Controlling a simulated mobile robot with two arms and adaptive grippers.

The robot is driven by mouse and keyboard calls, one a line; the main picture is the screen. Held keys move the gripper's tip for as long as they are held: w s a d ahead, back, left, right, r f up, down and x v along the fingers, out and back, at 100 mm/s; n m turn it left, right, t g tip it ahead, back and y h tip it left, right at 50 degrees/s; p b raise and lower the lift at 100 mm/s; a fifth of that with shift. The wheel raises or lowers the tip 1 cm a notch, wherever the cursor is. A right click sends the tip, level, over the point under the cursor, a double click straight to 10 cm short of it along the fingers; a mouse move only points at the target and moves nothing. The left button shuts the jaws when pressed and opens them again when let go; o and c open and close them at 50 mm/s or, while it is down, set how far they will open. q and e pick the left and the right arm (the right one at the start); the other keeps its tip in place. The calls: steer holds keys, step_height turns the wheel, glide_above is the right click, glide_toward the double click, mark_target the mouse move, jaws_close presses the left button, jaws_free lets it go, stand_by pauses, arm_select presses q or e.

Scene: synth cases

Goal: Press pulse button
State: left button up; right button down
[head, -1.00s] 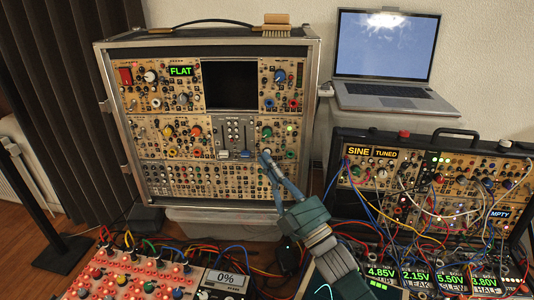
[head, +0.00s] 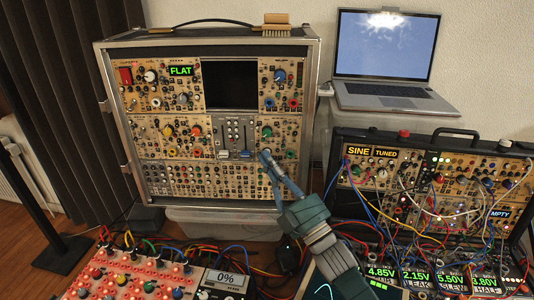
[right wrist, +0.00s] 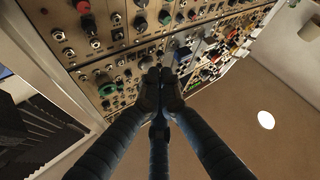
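The tall silver-framed synth case (head: 311,110) stands against the wall, its tan panels full of knobs, jacks and small buttons. My right gripper (head: 265,155) reaches up to the lower right of its panel, just below a green knob (head: 267,132). In the right wrist view the fingertips (right wrist: 160,76) are together, right at the panel, with nothing seen between them. The green knob (right wrist: 107,89) shows there to the left of them. I cannot make out which control is the pulse button; the fingers hide the spot in front of them. My left gripper is not in view.
A laptop (head: 395,95) sits on a wall shelf at the right. A second synth case (head: 345,133) with many patch cables stands below it. A red-lit knob panel (head: 120,275) lies at the lower left. A brush (head: 277,30) lies on the tall case.

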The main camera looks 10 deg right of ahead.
steer(key=shift+w, duration=0.15)
stand_by(0.3)
steer(key=shift+s, duration=0.45)
steer(key=s+a+p, duration=0.1)
steer(key=s+p, duration=0.1)
steer(key=s, duration=0.3)
steer(key=shift+s+a, duration=0.3)
steer(key=shift+s, duration=0.1)
steer(key=shift+f, duration=0.1)
